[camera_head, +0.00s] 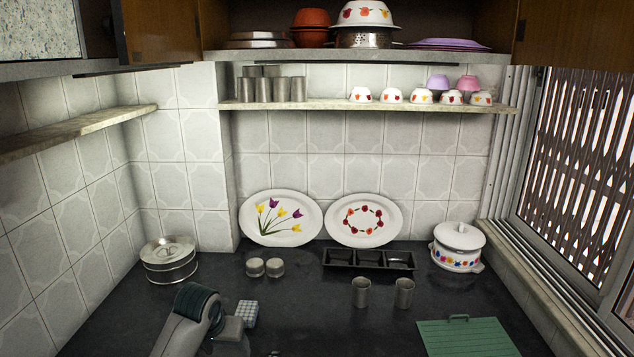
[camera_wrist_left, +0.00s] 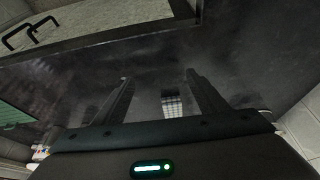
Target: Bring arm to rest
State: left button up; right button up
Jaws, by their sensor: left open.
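My left arm (camera_head: 190,318) comes in low over the dark counter at the bottom of the head view. Its left gripper (camera_head: 233,328) is partly hidden by the wrist there. In the left wrist view the two fingers of the gripper (camera_wrist_left: 160,92) are apart, with nothing held between them. A small white checked block (camera_head: 247,313) lies on the counter close by; it also shows beyond the fingers in the wrist view (camera_wrist_left: 173,104). Two steel tumblers (camera_head: 361,292) (camera_head: 404,293) stand upright on the counter to the right, apart from the gripper. My right gripper is not in view.
A steel container (camera_head: 169,262) and two small steel pots (camera_head: 265,267) stand behind the arm. A black divided tray (camera_head: 369,259), a white lidded pot (camera_head: 459,246) and a green board (camera_head: 466,338) lie right. More steel tumblers (camera_head: 272,89) stand on the shelf.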

pick_arm(q)
jog(key=s+f, duration=0.5)
jog(key=s, duration=0.5)
jog(key=s+d+f+m, duration=0.1)
jog(key=s+f, duration=0.3)
jog(key=s, duration=0.6)
jog(key=s+f, duration=0.5)
jog(key=s, duration=0.6)
jog(key=s+a+r, duration=0.2)
jog(key=s, duration=1.1)
notch_tip(320, 180, down, 30)
jog(key=s+g+b, duration=0.1)
jog(key=s+g, duration=0.1)
jog(key=s+a+f+g+b, duration=0.1)
jog(key=s+a+f, duration=0.1)
jog(key=s+f, duration=1.5)
jog(key=shift+s+a+f+m, duration=0.3)
jog(key=shift+f+m, duration=0.1)
jog(key=shift+f, duration=0.15)
jog(key=shift+o, duration=0.4)
